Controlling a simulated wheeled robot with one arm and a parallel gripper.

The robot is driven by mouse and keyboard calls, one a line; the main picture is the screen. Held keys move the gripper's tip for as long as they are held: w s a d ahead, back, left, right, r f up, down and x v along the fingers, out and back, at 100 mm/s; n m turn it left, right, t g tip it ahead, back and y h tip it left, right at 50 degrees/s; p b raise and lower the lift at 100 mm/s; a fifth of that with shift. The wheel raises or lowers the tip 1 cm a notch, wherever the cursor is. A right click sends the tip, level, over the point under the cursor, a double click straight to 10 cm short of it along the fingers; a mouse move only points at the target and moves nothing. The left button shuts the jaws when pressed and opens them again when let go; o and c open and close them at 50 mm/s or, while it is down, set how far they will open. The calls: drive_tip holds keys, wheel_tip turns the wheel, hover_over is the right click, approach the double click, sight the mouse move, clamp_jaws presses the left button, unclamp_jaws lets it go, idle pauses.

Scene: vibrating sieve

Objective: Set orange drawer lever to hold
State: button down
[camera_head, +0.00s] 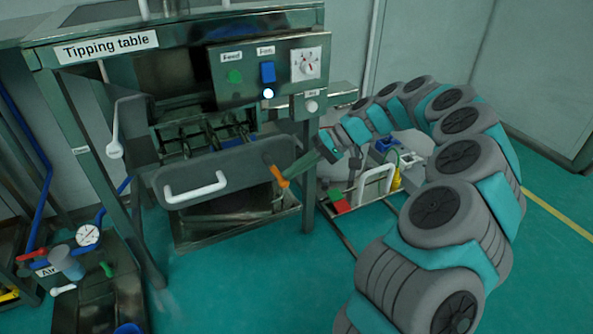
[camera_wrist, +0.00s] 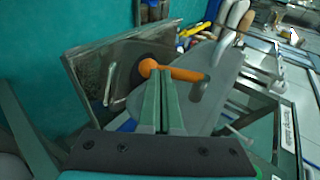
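The orange drawer lever (camera_head: 277,178) is on the right end of the grey drawer front (camera_head: 215,175) of the tipping table, slanting down to the right. In the wrist view the orange lever (camera_wrist: 178,72) runs nearly level, with its round end at the left. My gripper (camera_head: 292,174) is at the lever from the right. In the wrist view its two green fingers (camera_wrist: 162,80) lie close together, with the tips overlapping the lever. The lever crosses at the tips rather than visibly between them; contact is not certain.
The drawer has a white handle (camera_head: 195,187). Above it is a control panel (camera_head: 270,72) with a green button, a blue switch and a dial. A gauge (camera_head: 88,234) and valves stand at the lower left. The green floor in front is clear.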

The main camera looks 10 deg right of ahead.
sight(284, 182)
drive_tip(key=shift+s+a+f+b, duration=0.25)
drive_tip(key=shift+a+f+b, duration=0.6)
drive_tip(key=shift+f+b, duration=0.25)
drive_tip(key=shift+a+f, duration=0.1)
drive_tip(key=shift+a, duration=0.05)
drive_tip(key=shift+s, duration=0.1)
drive_tip(key=shift+d+f, duration=0.1)
drive_tip(key=shift+d, duration=0.2)
drive_tip(key=w+d+b, duration=0.1)
drive_tip(key=d, duration=1.2)
drive_tip(key=shift+d, duration=0.3)
drive_tip(key=shift+a+r, duration=0.1)
drive_tip(key=shift+r, duration=0.1)
